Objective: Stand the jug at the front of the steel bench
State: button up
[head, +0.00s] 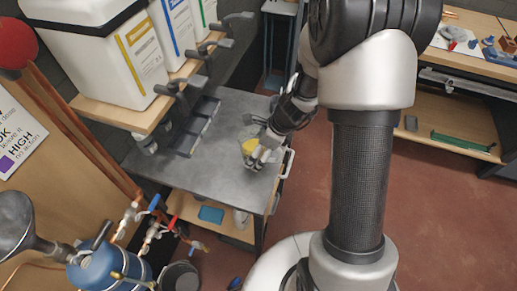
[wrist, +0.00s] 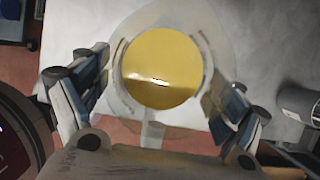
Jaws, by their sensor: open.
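The jug is clear, with yellow liquid inside. In the head view the jug (head: 249,147) stands on the steel bench (head: 225,115), near the bench's front right part. In the wrist view the jug (wrist: 160,70) is seen from above, its round yellow surface filling the middle and its clear handle pointing toward my gripper. My gripper (head: 262,157) is at the jug in the head view, partly covering it. In the wrist view my gripper (wrist: 157,95) is open, one finger on each side of the jug. I cannot tell whether either finger touches it.
A shelf (head: 150,115) with white canisters (head: 100,60) and taps runs along the bench's left side. A metal cylinder (wrist: 298,102) is right of the jug in the wrist view. Bare bench lies left of the jug.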

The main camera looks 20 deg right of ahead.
jog(key=p+v, duration=0.6)
jog(key=v, duration=0.6)
jog(key=shift+a+r, duration=0.15)
jog(key=shift+r, duration=0.15)
jog(key=s+a+r+n+h, duration=0.1)
jog(key=s+a+r+n, duration=0.25)
jog(key=r+n, duration=0.25)
jog(key=s+a+r+n, duration=0.2)
jog(key=s+r+n, duration=0.2)
jog(key=r+n, duration=0.3)
jog(key=s+r+n+t+h, duration=0.1)
jog(key=s+r+n, duration=0.2)
jog(key=s+n, duration=0.2)
jog(key=s+d+r+n+h, duration=0.1)
jog(key=s+r+n, duration=0.2)
jog(key=s+n, duration=0.3)
jog(key=shift+n+t+h, duration=0.4)
jog(key=shift+n, duration=0.2)
